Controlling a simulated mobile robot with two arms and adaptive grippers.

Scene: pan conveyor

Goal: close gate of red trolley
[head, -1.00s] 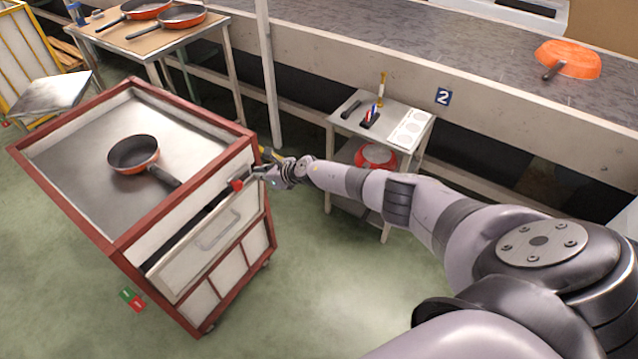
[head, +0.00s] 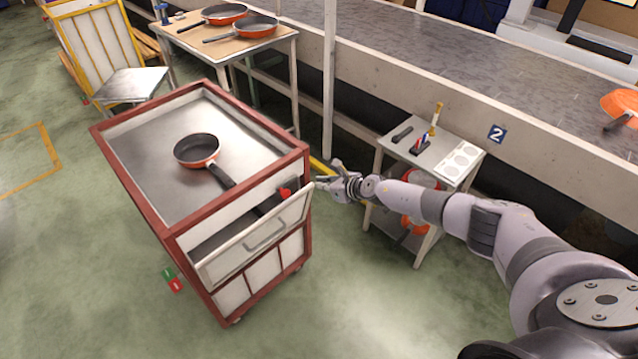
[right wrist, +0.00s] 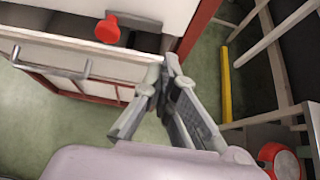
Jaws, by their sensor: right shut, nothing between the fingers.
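The red trolley (head: 178,222) stands left of centre in the head view. Its gate (head: 227,262), a white front panel with a grey bar handle (head: 265,236), leans outward, with a dark gap between it and the trolley body. The gate also shows at upper left in the right wrist view (right wrist: 38,45). A red knob (head: 286,192) is by the gap's right end. My right gripper (head: 322,181) is shut and empty, just right of the gate's upper right corner; I cannot tell whether it touches. My left gripper is out of view.
A pan (head: 196,150) lies on the trolley top. A small side table (head: 388,145) with tools stands right of my gripper, with the conveyor (head: 420,75) behind. A yellow floor bar (right wrist: 226,85) lies nearby.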

